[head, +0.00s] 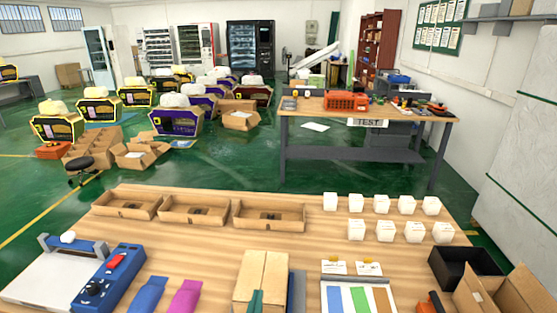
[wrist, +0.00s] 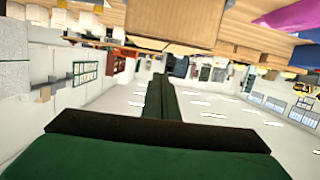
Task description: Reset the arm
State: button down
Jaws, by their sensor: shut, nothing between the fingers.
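My gripper (wrist: 158,80) shows in the wrist view as dark green fingers closed together, with nothing between them. The wrist picture is upside down: the table edge and a cardboard box (wrist: 165,22) are along the top, and the ceiling is low in the picture. In the head view a narrow dark green tip (head: 256,302), which looks like my gripper, shows at the bottom edge in front of the tall cardboard box (head: 262,272). The rest of my arm is out of the head view.
The wooden table (head: 200,250) holds several open cardboard trays (head: 270,215), white cups (head: 381,204), a blue sealing machine (head: 105,280), blue and pink pouches (head: 185,297) and a black box (head: 465,267). A test table (head: 366,122) stands behind. The green floor between is clear.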

jog(key=s+d+f+n+y, duration=0.1)
jog(key=s+d+f+y, duration=0.1)
jog(key=s+f, duration=1.2)
jog(key=s+d+r, duration=0.1)
jog(key=s+d, duration=0.1)
jog(key=s, duration=0.8)
jog(key=s+d+r+h, duration=0.1)
jog(key=s+d, duration=0.1)
jog(key=s, duration=0.9)
jog(key=shift+s+m, duration=0.2)
jog(key=shift+m, duration=0.1)
